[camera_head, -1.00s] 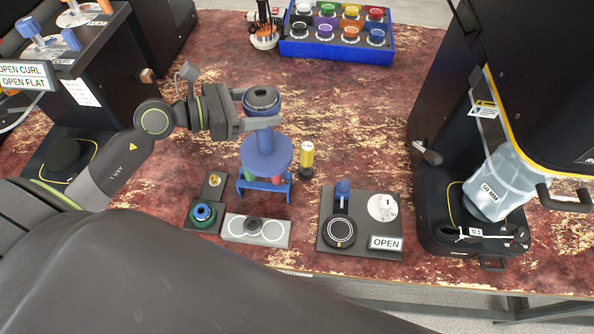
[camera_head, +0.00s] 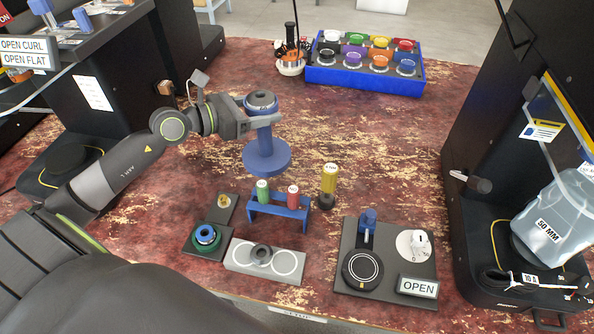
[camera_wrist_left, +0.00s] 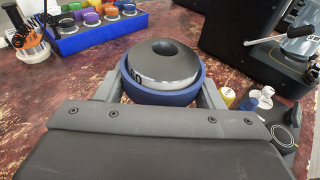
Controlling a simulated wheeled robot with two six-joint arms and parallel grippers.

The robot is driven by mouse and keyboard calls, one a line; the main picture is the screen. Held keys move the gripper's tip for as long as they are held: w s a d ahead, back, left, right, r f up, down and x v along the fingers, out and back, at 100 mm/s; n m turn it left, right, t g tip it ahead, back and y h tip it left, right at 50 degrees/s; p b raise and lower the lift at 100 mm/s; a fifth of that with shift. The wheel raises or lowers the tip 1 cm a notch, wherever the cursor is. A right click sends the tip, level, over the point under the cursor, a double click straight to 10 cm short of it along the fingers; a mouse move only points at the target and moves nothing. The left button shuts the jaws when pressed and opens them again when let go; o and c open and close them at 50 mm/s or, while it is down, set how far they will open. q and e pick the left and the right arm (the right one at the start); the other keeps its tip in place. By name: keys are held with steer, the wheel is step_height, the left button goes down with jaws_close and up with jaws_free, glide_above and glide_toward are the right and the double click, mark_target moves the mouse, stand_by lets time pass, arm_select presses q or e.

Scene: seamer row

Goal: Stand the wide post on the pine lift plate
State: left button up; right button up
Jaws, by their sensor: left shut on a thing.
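My left gripper (camera_head: 262,120) is shut on the blue wide post (camera_head: 266,157), around its upper part. The post hangs upright, its wide round flange at the bottom, clear of the table. In the left wrist view, its top (camera_wrist_left: 163,65) shows a grey domed cap with a central hole and a blue rim, between the two fingers. I cannot tell for certain which surface is the pine lift plate. A round black plate (camera_head: 72,165) sits at the left machine's foot. The right machine's plate area is partly hidden by a clear guard marked 50 MM (camera_head: 555,222). My right gripper is not in view.
Below the post stands a blue rack (camera_head: 280,212) with green and red cylinders. A yellow cylinder (camera_head: 329,180) stands beside it. In front are a green-ringed stand (camera_head: 207,237), a grey block (camera_head: 287,265) and a control panel (camera_head: 385,280). The table's middle right is clear.

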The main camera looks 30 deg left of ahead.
mark_target(263, 138)
arm_select(q)
step_height(263, 138, down, 5)
steer(key=shift+r+b, duration=0.1)
steer(key=shift+b, duration=0.3)
step_height(263, 138, down, 2)
steer(key=shift+f+b, duration=0.25)
steer(key=shift+b, duration=0.05)
steer(key=shift+f, duration=0.35)
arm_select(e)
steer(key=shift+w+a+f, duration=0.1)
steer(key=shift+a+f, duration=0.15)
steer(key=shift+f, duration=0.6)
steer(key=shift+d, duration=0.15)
arm_select(q)
steer(key=o, duration=0.9)
steer(key=shift+f, duration=0.2)
steer(key=o, duration=0.5)
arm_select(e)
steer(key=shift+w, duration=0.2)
